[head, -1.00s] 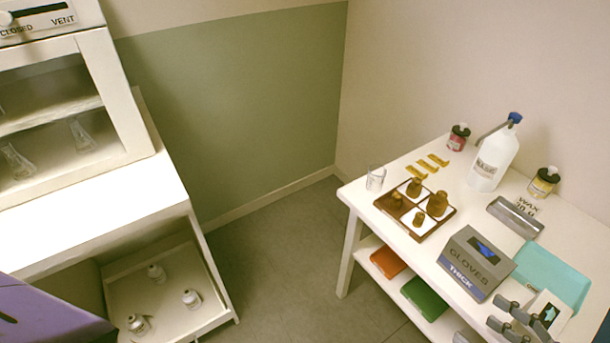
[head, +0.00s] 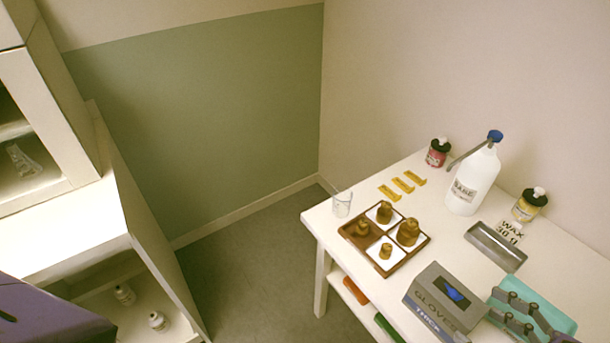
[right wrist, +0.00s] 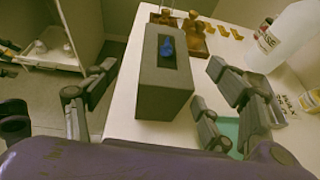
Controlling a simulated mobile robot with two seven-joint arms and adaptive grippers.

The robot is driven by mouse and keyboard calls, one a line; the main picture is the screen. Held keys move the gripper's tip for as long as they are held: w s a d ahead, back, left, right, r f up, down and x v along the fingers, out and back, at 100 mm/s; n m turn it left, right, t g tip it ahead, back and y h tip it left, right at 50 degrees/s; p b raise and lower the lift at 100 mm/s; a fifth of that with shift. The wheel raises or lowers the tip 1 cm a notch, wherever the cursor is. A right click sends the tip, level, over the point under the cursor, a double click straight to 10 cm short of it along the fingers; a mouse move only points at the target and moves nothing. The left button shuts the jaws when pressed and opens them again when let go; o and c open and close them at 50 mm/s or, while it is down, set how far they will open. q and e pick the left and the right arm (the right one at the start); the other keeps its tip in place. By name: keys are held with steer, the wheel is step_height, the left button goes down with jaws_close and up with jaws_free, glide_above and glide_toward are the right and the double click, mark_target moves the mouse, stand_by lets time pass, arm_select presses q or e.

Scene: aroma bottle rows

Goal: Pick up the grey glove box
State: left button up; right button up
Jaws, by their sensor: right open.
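The grey glove box (head: 442,297) stands on the white table at the front, with GLOVES and THICK lettering and a blue glove showing in its top slot. In the right wrist view the grey glove box (right wrist: 162,85) stands upright between the spread fingers, ahead of the palm. My right gripper (head: 525,318) is open and empty, just right of the box in the head view, over the teal mat. The right gripper's two fingers also show in the right wrist view (right wrist: 158,85), apart from the box. My left gripper is not in view.
Left of the box is a brown tray (head: 352,237) with several amber bottles. Behind are a white jug (head: 471,183), a metal tray (head: 497,246) and small jars. A teal mat (head: 556,317) lies right of the box. A glass beaker (head: 342,204) stands at the table's left corner.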

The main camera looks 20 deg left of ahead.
mark_target(449, 298)
steer(key=shift+a, duration=0.35)
steer(key=p+x, duration=0.1)
steer(key=x, duration=0.5)
steer(key=shift+w+a+p, duration=0.1)
steer(key=shift+w+p, duration=0.3)
steer(key=shift+w, duration=0.05)
steer(key=shift+w+a+f, duration=0.15)
steer(key=shift+a+f, duration=0.05)
steer(key=shift+a, duration=0.05)
steer(key=shift+c, duration=0.4)
steer(key=shift+c, duration=1.4)
steer(key=c, duration=1.1)
steer(key=shift+c, duration=1.4)
